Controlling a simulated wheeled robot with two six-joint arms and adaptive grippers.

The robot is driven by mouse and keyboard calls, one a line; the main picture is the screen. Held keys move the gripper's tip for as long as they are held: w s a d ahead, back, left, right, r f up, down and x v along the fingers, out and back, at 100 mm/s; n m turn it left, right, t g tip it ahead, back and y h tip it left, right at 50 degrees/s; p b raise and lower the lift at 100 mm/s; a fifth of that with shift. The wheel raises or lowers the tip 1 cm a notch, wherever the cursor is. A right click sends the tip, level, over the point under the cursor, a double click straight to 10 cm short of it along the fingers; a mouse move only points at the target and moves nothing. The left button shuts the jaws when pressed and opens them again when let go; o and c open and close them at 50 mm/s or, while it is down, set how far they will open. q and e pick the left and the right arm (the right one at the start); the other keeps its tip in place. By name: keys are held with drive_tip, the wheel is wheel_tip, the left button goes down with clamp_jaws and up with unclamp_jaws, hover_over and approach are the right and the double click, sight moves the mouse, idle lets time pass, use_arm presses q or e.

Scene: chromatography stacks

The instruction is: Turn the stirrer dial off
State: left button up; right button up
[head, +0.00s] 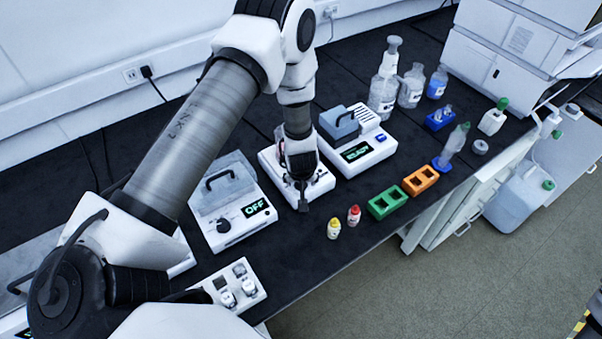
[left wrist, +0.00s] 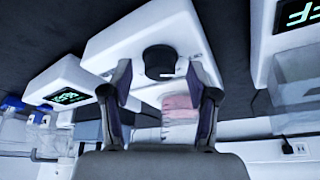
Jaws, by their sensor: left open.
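The stirrer (head: 322,183) is a white box in the middle of the bench row, largely covered by my left gripper (head: 303,192) in the head view. Its black round dial (left wrist: 160,61) shows in the left wrist view, on the white front (left wrist: 130,40). The open fingers of my left gripper (left wrist: 158,78) appear on either side of the dial, with space visible between them and it. I cannot tell whether they touch it. A pinkish vessel (left wrist: 180,106) shows behind the dial. The dial's setting is unclear. My right gripper is out of view.
A lidded device with an OFF display (head: 257,207) stands left of the stirrer; a device reading READY (head: 356,153) stands right. Yellow-capped (head: 334,229) and red-capped (head: 354,215) vials and a green rack (head: 387,201) sit near the front edge.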

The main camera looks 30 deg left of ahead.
use_arm(q)
drive_tip(key=v, duration=1.1)
drive_tip(key=shift+r, duration=0.2)
drive_tip(key=shift+s+d, duration=0.1)
